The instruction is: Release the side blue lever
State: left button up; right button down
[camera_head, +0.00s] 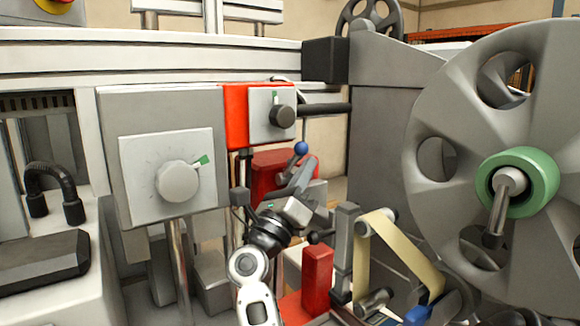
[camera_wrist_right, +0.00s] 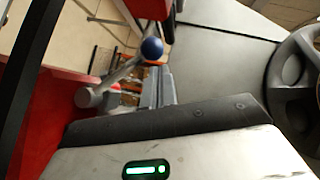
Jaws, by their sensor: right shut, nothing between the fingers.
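The lever's round blue knob (camera_head: 301,148) stands in front of the red block, near the middle of the head view. In the wrist view the blue knob (camera_wrist_right: 152,48) sits on a thin metal rod that slants down to a grey pivot (camera_wrist_right: 88,97). My right gripper (camera_head: 303,172) is shut and empty, its fingers pointing up just below the knob in the head view. In the wrist view the grey fingers (camera_wrist_right: 160,88) show just below the knob. I cannot tell whether they touch the knob or rod. My left gripper is out of view.
A red block (camera_head: 270,172) stands behind the lever. Grey panels with a large dial (camera_head: 178,181) and a small dark dial (camera_head: 282,118) are to the left and above. A large grey reel (camera_head: 450,110) with a green hub fills the right. A red post (camera_head: 317,268) and tan tape (camera_head: 405,245) lie nearer.

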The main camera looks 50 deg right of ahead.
jog(key=shift+w+r, duration=0.15)
jog(key=shift+r, duration=0.05)
dwell(0.5)
